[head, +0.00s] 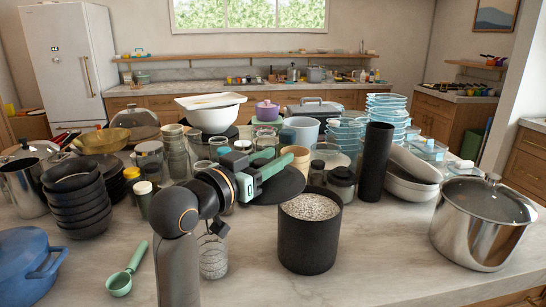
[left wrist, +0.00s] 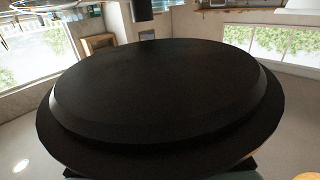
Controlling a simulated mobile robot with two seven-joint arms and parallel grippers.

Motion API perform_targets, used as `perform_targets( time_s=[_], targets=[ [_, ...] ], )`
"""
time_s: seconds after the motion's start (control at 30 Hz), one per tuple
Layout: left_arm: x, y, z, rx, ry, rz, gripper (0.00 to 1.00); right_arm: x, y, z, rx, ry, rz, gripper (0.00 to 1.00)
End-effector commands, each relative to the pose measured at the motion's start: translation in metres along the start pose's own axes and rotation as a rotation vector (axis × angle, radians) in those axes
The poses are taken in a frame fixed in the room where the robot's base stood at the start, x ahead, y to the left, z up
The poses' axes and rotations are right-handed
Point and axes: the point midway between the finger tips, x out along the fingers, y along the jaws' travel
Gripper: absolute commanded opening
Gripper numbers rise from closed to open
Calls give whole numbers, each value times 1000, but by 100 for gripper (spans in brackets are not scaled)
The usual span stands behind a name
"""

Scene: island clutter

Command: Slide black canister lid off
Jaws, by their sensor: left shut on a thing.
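The black canister (head: 306,245) stands upright on the counter, open at the top, with pale speckled contents (head: 311,207) showing. Its round black lid (head: 287,187) is off the canister, up and to the left behind its rim in the head view. My left gripper (head: 262,172) is shut on the lid; the fingertips on its edge are hard to see. In the left wrist view the lid (left wrist: 160,85) fills most of the picture, with a stepped rim. My right gripper is not in view.
A tall black cylinder (head: 376,162) and a dark jar (head: 341,184) stand behind the canister. A steel pot (head: 478,230) is at right. The front counter (head: 385,265) has free room.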

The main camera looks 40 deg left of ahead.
Motion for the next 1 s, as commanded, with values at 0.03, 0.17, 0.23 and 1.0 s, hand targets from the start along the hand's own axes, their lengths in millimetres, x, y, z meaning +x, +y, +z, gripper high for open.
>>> perform_targets(
  time_s=[0.03,0.17,0.23,1.0],
  targets=[
    [0,0,4,0,0,0,0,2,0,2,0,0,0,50],
    [0,0,9,0,-1,0,0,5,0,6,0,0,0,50],
    [0,0,12,0,-1,0,0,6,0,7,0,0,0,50],
    [0,0,43,0,0,0,0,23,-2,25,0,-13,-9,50]
  ],
)
